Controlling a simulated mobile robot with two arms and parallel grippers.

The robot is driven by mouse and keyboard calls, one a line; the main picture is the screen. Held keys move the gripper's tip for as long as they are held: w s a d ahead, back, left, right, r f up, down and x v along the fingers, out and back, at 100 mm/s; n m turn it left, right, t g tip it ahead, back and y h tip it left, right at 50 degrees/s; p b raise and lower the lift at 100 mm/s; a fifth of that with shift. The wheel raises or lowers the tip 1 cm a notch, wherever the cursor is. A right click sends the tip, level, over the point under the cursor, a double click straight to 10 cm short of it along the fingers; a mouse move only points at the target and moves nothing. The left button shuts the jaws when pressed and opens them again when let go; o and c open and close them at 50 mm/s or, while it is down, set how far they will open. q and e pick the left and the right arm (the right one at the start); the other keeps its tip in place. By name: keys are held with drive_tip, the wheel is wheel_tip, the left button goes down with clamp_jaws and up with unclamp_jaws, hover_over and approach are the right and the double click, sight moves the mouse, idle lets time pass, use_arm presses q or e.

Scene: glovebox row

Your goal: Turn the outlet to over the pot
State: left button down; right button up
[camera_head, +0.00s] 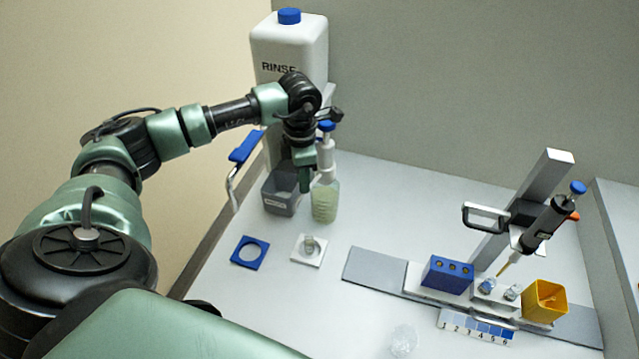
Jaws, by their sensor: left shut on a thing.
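A bottle (325,203) with pale green liquid stands upright at the back left of the bench, with a white, blue-topped dispenser (326,158) on it. My left gripper (305,186) points down just left of the dispenser, beside the bottle and over the right side of a grey bin. It is shut on the dispenser's outlet, which the fingers and wrist hide. A small clear pot (310,243) stands on a white square plate (302,257) in front of the bottle, apart from the gripper. My right gripper is out of view.
The grey bin (281,205) stands left of the bottle, before a RINSE tank (289,50). A blue square holder (249,253) lies left of the plate. A pipette stand (525,205), blue rack (447,274) and yellow bin (545,301) stand right. The bench's middle back is clear.

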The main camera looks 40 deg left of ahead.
use_arm(q)
drive_tip(key=shift+w+a, duration=0.1)
drive_tip(key=shift+r, duration=0.1)
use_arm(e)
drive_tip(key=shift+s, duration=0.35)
use_arm(q)
drive_tip(key=c, duration=1.3)
unclamp_jaws()
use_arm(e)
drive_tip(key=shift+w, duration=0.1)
use_arm(q)
wheel_tip(320, 180, up, 7)
drive_tip(key=shift+f+b, duration=0.1)
drive_tip(key=shift+b, duration=1)
drive_tip(key=shift+r, duration=0.45)
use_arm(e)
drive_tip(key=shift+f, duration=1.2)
